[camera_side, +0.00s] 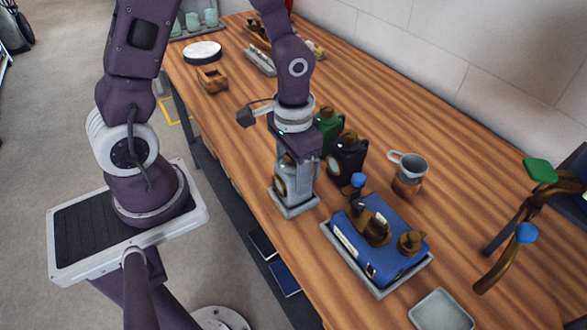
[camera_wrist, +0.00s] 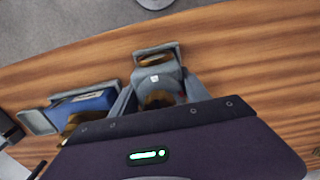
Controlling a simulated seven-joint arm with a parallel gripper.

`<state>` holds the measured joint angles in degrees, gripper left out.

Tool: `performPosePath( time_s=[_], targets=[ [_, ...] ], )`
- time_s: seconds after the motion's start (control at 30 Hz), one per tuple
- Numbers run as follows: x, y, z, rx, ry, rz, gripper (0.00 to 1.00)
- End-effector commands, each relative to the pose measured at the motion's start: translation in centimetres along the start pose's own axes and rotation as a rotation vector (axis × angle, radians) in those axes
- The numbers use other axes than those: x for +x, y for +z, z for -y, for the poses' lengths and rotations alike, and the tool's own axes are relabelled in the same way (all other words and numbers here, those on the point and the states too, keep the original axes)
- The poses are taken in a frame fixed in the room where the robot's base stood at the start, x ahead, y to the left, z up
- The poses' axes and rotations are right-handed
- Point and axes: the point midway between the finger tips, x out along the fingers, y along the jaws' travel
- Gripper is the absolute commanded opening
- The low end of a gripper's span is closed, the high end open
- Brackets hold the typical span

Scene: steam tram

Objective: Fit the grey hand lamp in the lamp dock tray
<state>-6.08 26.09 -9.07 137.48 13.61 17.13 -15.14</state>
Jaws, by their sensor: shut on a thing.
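The grey hand lamp (camera_side: 303,178) stands roughly upright in my gripper (camera_side: 297,165), its brass lens facing left in the side view. The lamp dock tray (camera_side: 297,210), a small light-grey tray, is directly under it near the table's front edge. The lamp's base is at the tray; I cannot tell whether it rests on the floor or is slightly above. In the wrist view the lamp (camera_wrist: 158,76) is between the fingers of my gripper (camera_wrist: 158,95), and the tray's rim (camera_wrist: 180,51) shows beyond it. My gripper hides part of the lamp's top.
A green lamp (camera_side: 328,128) and a black lamp (camera_side: 348,160) stand close behind. A blue box (camera_side: 392,238) with brass parts sits in a tray to the right. A mug (camera_side: 411,165), an empty grey tray (camera_side: 440,312) and a brass stand (camera_side: 520,215) are farther right.

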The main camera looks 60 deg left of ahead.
Motion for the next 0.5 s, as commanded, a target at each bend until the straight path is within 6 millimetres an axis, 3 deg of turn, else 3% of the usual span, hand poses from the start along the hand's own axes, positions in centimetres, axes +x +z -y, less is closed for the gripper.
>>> performPosePath(
  time_s=[0.17, 0.2, 0.3, 0.5],
  targets=[
    [0.06, -0.01, -0.01, 0.0, 0.0, 0.0, 0.0],
    [0.06, -0.01, -0.01, 0.0, 0.0, 0.0, 0.58],
    [0.06, -0.02, -0.01, 0.0, 0.0, -0.001, 0.78],
    [0.06, -0.01, -0.01, 0.0, 0.0, 0.0, 0.8]
  ],
)
